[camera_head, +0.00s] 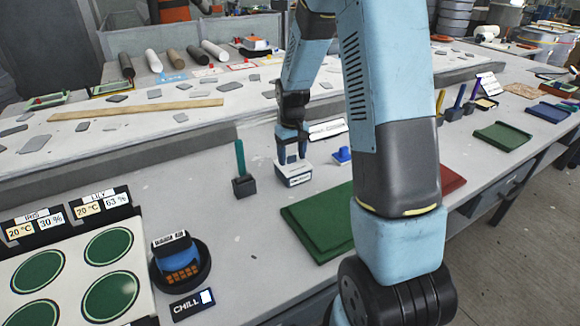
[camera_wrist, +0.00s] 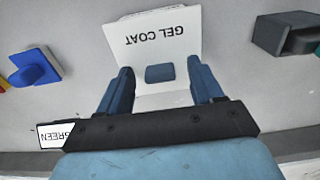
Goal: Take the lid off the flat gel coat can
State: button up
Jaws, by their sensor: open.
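The flat gel coat can (camera_head: 294,178) is a low white box-like can with dark print, standing on the grey bench in the head view. In the wrist view its white top (camera_wrist: 158,38) reads "GEL COAT", and a small blue knob (camera_wrist: 160,73) stands on it. My gripper (camera_head: 291,157) points down directly over the can. Its two blue fingers are open, one on each side of the knob, with a visible gap on both sides in the wrist view. How far down the fingertips reach beside the knob is hard to tell. The lid appears to be on the can.
A dark block holding a green-handled tool (camera_head: 240,160) stands just left of the can. A blue knobbed piece (camera_head: 342,156) sits close on its right. A green mat (camera_head: 310,222) lies in front. My arm hides part of the bench to the right.

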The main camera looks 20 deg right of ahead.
jog(key=shift+f, duration=0.15)
jog(key=shift+c, duration=0.5)
jog(key=c, duration=1)
